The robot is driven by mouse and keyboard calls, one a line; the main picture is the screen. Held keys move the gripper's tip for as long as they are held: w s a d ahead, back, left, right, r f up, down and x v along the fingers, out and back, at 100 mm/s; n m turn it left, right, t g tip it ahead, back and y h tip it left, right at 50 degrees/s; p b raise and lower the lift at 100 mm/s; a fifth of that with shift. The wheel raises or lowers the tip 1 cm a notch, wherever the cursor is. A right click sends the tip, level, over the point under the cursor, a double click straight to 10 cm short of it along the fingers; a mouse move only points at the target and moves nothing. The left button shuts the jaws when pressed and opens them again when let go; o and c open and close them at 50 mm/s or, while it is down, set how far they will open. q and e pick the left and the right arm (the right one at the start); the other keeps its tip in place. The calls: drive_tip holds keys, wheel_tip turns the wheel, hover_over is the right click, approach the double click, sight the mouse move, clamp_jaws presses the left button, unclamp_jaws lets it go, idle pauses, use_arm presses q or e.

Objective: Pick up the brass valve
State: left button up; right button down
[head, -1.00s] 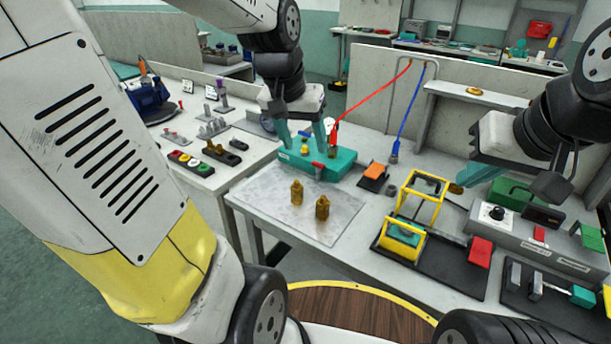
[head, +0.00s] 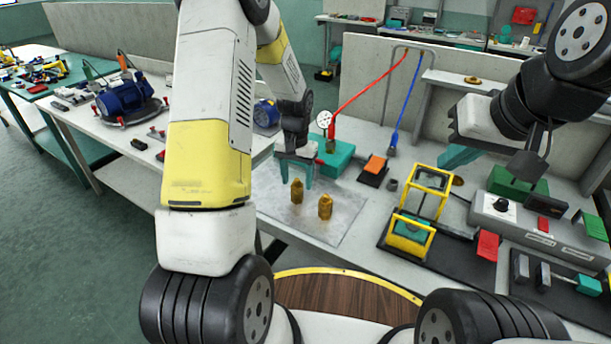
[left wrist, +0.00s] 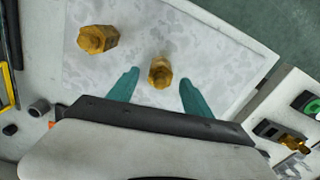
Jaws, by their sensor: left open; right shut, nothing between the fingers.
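Two brass valves stand upright on the grey mat (head: 345,222). The left one (head: 297,190) is just below and in front of my left gripper (head: 294,172). The right one (head: 325,206) stands nearer the robot. In the left wrist view, my left gripper (left wrist: 159,93) is open. The left valve (left wrist: 160,72) shows in the gap between its teal fingertips, apart from both, and the other valve (left wrist: 98,38) is outside them, to the upper left. My right gripper (head: 458,158) is shut and empty over the right side of the bench, its tips partly hidden.
A teal box (head: 335,160) with a gauge (head: 324,119) and red hose stands behind the mat. A yellow frame (head: 430,190) and a grey control box (head: 540,228) are at right. A blue pump (head: 130,100) is on the left table. The mat's front is clear.

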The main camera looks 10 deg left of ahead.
sight(297, 192)
use_arm(q)
wheel_tip(297, 192, down, 5)
drive_tip(key=shift+f, duration=0.2)
drive_tip(key=shift+c, duration=0.2)
clamp_jaws()
